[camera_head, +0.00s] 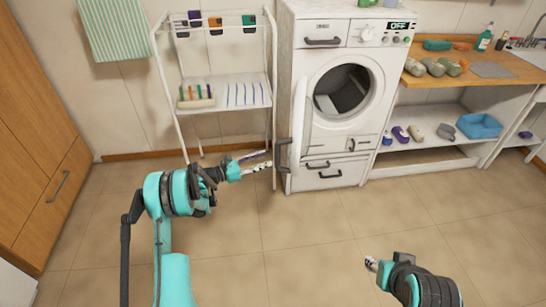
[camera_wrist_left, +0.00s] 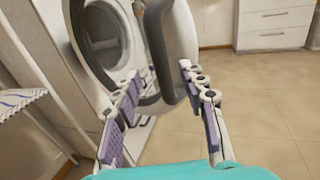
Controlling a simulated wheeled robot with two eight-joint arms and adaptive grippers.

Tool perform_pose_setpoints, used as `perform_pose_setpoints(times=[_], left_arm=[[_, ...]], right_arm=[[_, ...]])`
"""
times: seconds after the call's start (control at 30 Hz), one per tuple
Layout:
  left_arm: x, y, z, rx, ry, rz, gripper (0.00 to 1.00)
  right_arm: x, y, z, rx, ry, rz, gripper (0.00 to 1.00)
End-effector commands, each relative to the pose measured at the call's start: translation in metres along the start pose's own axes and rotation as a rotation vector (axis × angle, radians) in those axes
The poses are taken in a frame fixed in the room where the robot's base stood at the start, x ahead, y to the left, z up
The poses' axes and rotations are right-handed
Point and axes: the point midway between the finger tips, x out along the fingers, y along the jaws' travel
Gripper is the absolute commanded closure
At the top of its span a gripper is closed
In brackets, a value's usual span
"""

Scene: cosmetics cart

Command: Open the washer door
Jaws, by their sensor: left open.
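The white washer (camera_head: 340,100) stands against the back wall with its round drum opening uncovered. Its door (camera_head: 300,115) is swung out to the left, seen nearly edge-on, with a dark handle (camera_head: 282,152) on its outer side. My left gripper (camera_head: 262,164) is just left of the handle. In the left wrist view my left gripper (camera_wrist_left: 160,78) is open, and the dark handle (camera_wrist_left: 157,50) appears between its fingers; contact cannot be told. The door (camera_wrist_left: 180,35) shows behind the handle. My right gripper (camera_head: 371,263) is low over the floor at the right, away from the washer; its finger opening is unclear.
A white rack (camera_head: 228,92) with small items stands left of the washer. A wooden counter (camera_head: 478,70) with stones and a shelf holding a blue bin (camera_head: 479,126) are on the right. A wooden cabinet (camera_head: 38,130) is at far left. The floor in front is clear.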

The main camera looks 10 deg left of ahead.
Motion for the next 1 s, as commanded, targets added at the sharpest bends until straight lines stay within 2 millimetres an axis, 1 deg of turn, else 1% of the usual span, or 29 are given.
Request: perform_pose_setpoints(times=[0.03,0.13,0.2,0.33,0.47,0.87,0.97,1.0], left_arm=[[-0.012,0.001,0.000,0.000,0.000,0.003,0.58],[-0.030,0.000,0.000,0.000,0.001,0.002,0.58],[-0.040,0.000,0.000,0.000,0.001,0.001,0.58],[-0.052,0.000,-0.001,0.000,0.001,0.000,0.58],[-0.055,-0.001,-0.001,0.000,0.001,-0.002,0.58],[-0.054,-0.001,0.000,0.000,0.000,-0.001,0.58],[-0.051,0.002,0.012,-0.019,-0.015,0.017,0.58],[-0.049,0.005,0.024,-0.037,-0.031,0.034,0.58]], right_arm=[[0.000,0.000,0.000,0.000,0.000,0.000,0.60],[0.000,0.000,0.000,0.000,0.000,0.000,0.60],[0.000,0.000,0.000,0.000,0.000,0.000,0.60],[0.000,0.000,0.000,0.000,0.000,0.000,0.60],[0.000,0.000,0.000,0.000,0.000,0.000,0.60],[0.000,0.000,0.000,0.000,0.000,0.000,0.60],[0.000,0.000,0.000,0.000,0.000,0.000,0.60],[0.000,0.000,0.000,0.000,0.000,0.000,0.60]])
